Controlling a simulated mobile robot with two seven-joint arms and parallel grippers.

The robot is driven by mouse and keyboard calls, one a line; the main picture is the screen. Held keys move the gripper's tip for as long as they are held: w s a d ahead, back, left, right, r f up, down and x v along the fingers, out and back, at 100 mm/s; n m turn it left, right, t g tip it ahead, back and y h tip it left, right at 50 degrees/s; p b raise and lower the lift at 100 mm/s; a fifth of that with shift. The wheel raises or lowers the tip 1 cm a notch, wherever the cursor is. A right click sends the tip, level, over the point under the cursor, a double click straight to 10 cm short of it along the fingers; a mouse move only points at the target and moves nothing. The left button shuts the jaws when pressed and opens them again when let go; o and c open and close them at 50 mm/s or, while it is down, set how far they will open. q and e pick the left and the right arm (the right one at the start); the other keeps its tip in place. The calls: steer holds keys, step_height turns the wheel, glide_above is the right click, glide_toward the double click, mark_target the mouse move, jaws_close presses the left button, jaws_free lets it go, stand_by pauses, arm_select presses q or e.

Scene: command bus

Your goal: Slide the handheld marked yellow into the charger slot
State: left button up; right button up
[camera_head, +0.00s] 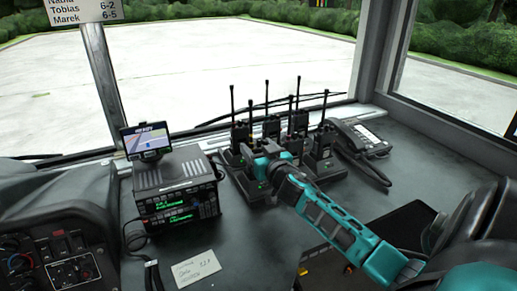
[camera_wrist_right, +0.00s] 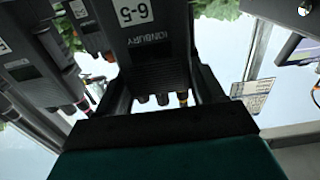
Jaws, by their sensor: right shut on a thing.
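The handheld (camera_head: 239,134) in my right gripper (camera_head: 247,152) is black and upright, with a thin antenna, at the left end of the radio group. In the right wrist view the handheld (camera_wrist_right: 150,45) carries a "6-5" label and shows upside down between my fingers (camera_wrist_right: 157,100). One knob by its end has a yellow ring (camera_wrist_right: 183,96). My right gripper is shut on it. Black charger bases (camera_head: 253,187) stand below and around; a green light shows on the front one. My gripper covers the handheld's lower end, so I cannot tell whether it is seated. My left gripper is not in view.
Other handhelds (camera_head: 325,141) with antennas stand close by on the right; one neighbour has a red ring (camera_wrist_right: 83,103). A desk phone (camera_head: 358,138) is further right. A radio console (camera_head: 176,188) with a screen (camera_head: 146,138) stands left. Paper (camera_head: 196,268) lies in front.

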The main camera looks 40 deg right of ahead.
steer(key=shift+f, duration=0.2)
stand_by(0.7)
steer(key=o, duration=1.3)
steer(key=shift+c, duration=0.2)
steer(key=o, duration=0.4)
steer(key=shift+f, duration=0.15)
steer(key=shift+s, duration=0.1)
steer(key=v, duration=1.2)
steer(key=shift+s, duration=0.4)
steer(key=shift+a, duration=0.1)
